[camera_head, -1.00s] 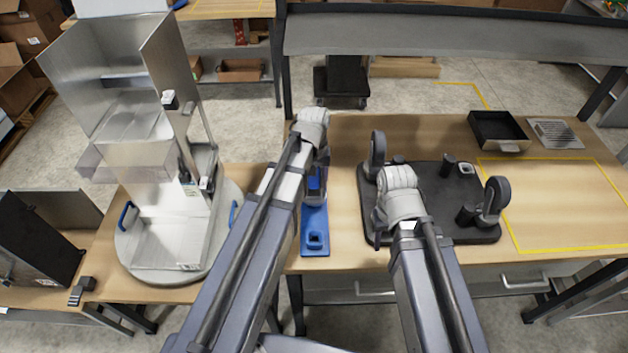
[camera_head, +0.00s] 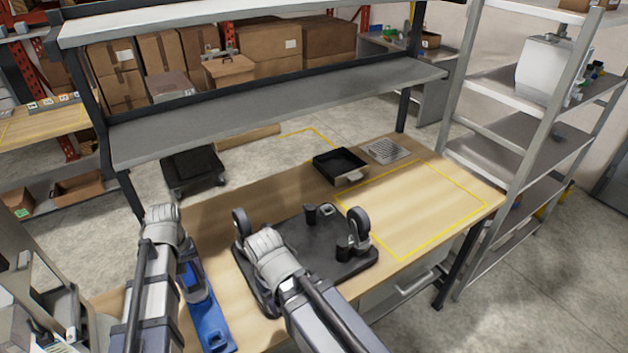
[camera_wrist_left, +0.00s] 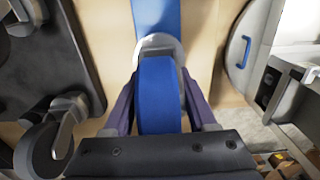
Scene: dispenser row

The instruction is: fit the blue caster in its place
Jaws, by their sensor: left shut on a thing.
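My left gripper (camera_wrist_left: 160,112) is shut on the blue caster (camera_wrist_left: 160,85), its fingers on both sides of the blue wheel. In the head view the gripper (camera_head: 190,277) is at the blue holder strip (camera_head: 213,328), left of the black base plate (camera_head: 290,235). The strip also shows in the left wrist view (camera_wrist_left: 154,15); whether the caster touches it I cannot tell. The plate carries black-wheeled casters (camera_head: 358,222) (camera_head: 240,222), black posts (camera_head: 311,214) and a pale-rimmed socket (camera_head: 327,210). My right arm reaches over the plate's near left part; its fingers are hidden.
A black tray (camera_head: 340,163) and a grey grate (camera_head: 386,150) lie at the table's back. The yellow-outlined area (camera_head: 420,205) is bare. A raised shelf (camera_head: 280,110) spans behind, and a metal rack (camera_head: 530,135) stands to the right.

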